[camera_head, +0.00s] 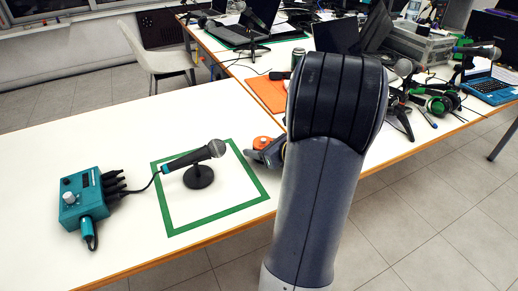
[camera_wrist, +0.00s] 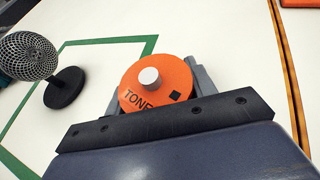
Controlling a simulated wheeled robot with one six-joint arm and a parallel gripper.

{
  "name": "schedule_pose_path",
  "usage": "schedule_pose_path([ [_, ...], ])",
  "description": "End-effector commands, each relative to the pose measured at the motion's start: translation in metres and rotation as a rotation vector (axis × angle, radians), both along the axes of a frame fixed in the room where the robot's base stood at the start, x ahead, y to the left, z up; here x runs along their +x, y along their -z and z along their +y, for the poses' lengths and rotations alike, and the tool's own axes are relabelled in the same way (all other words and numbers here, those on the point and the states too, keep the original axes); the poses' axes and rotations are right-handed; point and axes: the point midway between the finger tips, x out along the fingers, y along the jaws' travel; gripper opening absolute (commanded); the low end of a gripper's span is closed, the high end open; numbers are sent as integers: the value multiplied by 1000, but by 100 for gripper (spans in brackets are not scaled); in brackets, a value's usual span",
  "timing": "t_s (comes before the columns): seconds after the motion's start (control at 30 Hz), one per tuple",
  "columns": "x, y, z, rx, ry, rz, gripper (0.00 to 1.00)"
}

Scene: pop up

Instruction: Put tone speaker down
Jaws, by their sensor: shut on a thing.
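The tone speaker is a round orange piece (camera_wrist: 150,98) with a pale knob on top and the letters "TONE" on its face. In the wrist view it sits between the fingers of my gripper (camera_wrist: 158,90), which is shut on it. In the head view the orange top (camera_head: 263,142) shows just right of the green taped square, partly behind my arm. Its underside is hidden, so I cannot tell whether it touches the table.
A microphone on a round stand (camera_head: 199,176) stands inside the green taped square (camera_head: 215,215), cabled to a teal box (camera_head: 82,200) at left. It also shows in the wrist view (camera_wrist: 64,88). Laptops and headphones (camera_head: 440,104) crowd the farther tables.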

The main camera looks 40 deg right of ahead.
Motion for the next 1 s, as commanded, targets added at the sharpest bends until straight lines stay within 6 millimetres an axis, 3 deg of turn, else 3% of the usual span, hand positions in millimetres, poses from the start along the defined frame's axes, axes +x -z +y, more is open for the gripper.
schedule_pose_path([
  [0.23,0,3,0,-1,0,-1,26],
  [0.27,0,3,0,-1,0,0,53],
  [0.5,0,2,0,-1,0,0,73],
  [0.87,0,-3,0,-1,0,0,74],
  [1.0,-18,-11,-4,-3,4,-1,74],
])
